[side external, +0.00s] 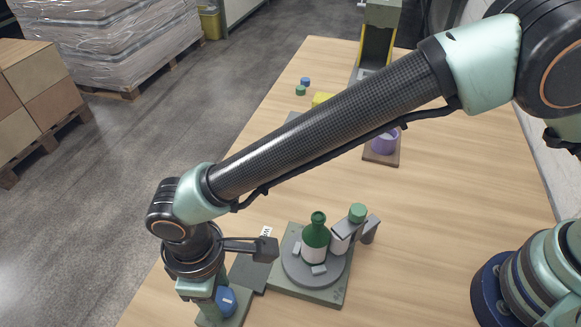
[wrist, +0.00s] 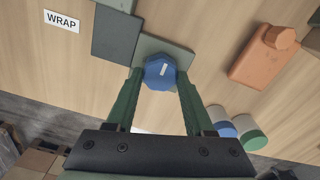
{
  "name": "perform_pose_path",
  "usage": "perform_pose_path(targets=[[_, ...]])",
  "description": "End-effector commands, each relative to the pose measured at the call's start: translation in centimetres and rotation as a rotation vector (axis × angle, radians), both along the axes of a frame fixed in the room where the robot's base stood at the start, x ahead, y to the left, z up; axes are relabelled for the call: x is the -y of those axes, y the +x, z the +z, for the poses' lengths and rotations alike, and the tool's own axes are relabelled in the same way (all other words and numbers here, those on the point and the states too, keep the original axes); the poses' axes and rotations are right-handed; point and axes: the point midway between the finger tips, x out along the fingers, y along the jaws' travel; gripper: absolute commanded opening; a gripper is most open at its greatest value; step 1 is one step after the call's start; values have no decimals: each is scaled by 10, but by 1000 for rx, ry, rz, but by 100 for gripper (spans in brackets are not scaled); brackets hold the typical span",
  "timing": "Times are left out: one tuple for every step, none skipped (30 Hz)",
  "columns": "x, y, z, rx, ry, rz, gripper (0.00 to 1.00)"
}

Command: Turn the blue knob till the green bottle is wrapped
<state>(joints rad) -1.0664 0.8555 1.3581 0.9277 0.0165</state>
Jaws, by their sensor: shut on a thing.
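The blue knob (wrist: 159,72) sits between the fingertips of my gripper (wrist: 160,82) in the wrist view, with a pale mark on its face. My gripper is shut on it. In the side view the knob (side external: 227,300) shows at lower left, partly hidden by my gripper (side external: 212,303). The green bottle (side external: 317,233) stands upright on a round grey turntable (side external: 298,271) to the right of the knob. A white band covers its lower body on the side I see; its far side is hidden. A grey arm with a green-topped white roll (side external: 340,240) stands right beside the bottle.
A WRAP label (wrist: 61,20) lies near a dark plate (wrist: 116,45). An orange object (wrist: 262,58) and capped white containers (wrist: 248,132) show in the wrist view. A purple cup (side external: 384,143) stands farther back. The table right of the turntable is clear.

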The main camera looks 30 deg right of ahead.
Motion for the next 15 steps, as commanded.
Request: perform_pose_path(targets=[[0, 0, 2, -1, -2, 47, 0], [0, 0, 2, -1, -2, 75, 0], [0, -1, 2, -1, -2, 113, 0], [0, -1, 2, -1, -2, 141, 0], [0, -1, 2, -1, -2, 170, 0], [0, -1, 2, -1, -2, 207, 0], [0, -1, 2, -1, -2, 234, 0], [0, -1, 2, -1, -2, 262, 0], [0, -1, 2, -1, -2, 297, 0], [0, -1, 2, -1, -2, 323, 0], [0, -1, 2, -1, -2, 347, 0], [0, -1, 2, -1, -2, 380, 0], [0, -1, 2, -1, -2, 403, 0], [0, -1, 2, -1, -2, 426, 0], [0, -1, 2, -1, -2, 455, 0]])
